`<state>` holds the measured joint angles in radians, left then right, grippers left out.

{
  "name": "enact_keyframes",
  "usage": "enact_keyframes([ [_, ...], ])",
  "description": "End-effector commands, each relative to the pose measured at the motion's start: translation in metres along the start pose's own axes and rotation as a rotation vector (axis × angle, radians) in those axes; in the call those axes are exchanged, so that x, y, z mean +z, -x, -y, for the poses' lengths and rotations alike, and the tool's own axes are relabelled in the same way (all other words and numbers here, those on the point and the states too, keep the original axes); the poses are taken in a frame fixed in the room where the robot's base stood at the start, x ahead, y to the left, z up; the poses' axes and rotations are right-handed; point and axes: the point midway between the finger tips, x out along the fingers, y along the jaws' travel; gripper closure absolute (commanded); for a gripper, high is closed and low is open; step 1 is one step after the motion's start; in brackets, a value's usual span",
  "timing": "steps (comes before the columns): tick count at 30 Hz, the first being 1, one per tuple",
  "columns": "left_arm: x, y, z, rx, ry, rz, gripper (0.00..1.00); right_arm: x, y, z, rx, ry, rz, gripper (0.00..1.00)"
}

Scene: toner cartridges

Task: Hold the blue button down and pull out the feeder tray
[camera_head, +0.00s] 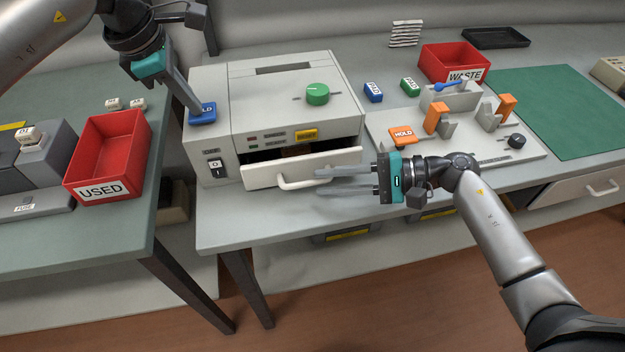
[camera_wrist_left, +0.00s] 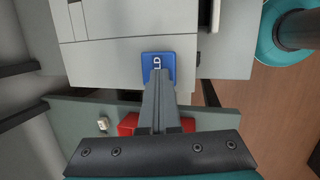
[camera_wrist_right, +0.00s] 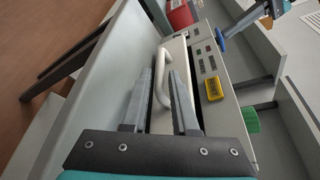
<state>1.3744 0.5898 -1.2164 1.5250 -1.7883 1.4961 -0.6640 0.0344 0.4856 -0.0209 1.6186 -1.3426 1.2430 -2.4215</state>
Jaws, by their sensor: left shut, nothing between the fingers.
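The blue button (camera_head: 203,118) is on the top left of the beige machine (camera_head: 255,110). My left gripper (camera_head: 199,110) is shut and empty, its tips at the button; the left wrist view also shows the button (camera_wrist_left: 158,62) just beyond the fingers. Whether it is pressed in cannot be told. The feeder tray (camera_head: 262,175) stands partly out of the machine's front, with a dark gap above it. Its white handle (camera_head: 300,184) faces out. My right gripper (camera_head: 319,182) is open at the handle's right end. In the right wrist view the handle (camera_wrist_right: 161,88) appears between the fingers.
A red USED bin (camera_head: 108,150) is on the left table. A fixture board (camera_head: 460,140) with an orange HOLD block (camera_head: 403,136) lies right of the machine. A red WASTE bin (camera_head: 455,62) and a green mat (camera_head: 560,105) are further right. Floor space in front is clear.

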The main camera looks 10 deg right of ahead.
Motion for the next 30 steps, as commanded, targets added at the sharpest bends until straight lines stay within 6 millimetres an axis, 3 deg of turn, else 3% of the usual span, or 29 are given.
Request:
enact_keyframes([
  [6, -0.001, -0.002, 0.001, -0.005, 0.000, -0.002, 1.00, 0.000, 0.048, -0.001, 0.003, -0.001, -0.003, 0.73],
  [12, 0.000, -0.002, 0.002, -0.005, 0.000, -0.002, 1.00, 0.000, 0.073, -0.001, 0.002, -0.002, -0.002, 0.73],
  [30, 0.001, 0.005, 0.000, -0.004, 0.000, -0.002, 1.00, 0.003, 0.080, 0.004, 0.000, 0.000, -0.001, 0.73],
])
